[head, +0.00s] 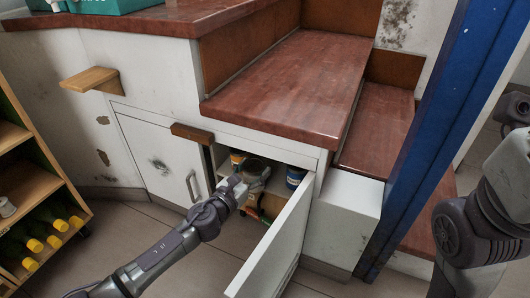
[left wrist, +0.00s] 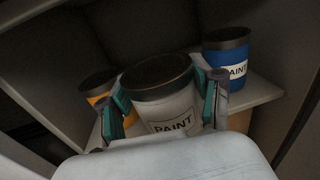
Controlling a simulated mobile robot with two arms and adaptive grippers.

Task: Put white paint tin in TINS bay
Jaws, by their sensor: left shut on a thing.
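The white paint tin (left wrist: 163,112), with a dark lid and a PAINT label, fills the middle of the left wrist view. My left gripper (left wrist: 166,98) is shut on it, one teal-padded finger on each side. In the head view my left gripper (head: 256,172) reaches into the open cupboard under the steps, and the tin is hard to make out there. Behind the tin are a blue paint tin (left wrist: 237,73) at right and an orange tin (left wrist: 98,93) at left, partly hidden, by a pale shelf (left wrist: 262,92). No TINS label is readable.
The cupboard door (head: 277,243) stands open to the right of my left arm. A closed door (head: 160,163) is on the left. A wooden rack (head: 30,187) with yellow-capped bottles (head: 53,242) stands far left. A blue post (head: 428,120) rises at right. Some floor is clear.

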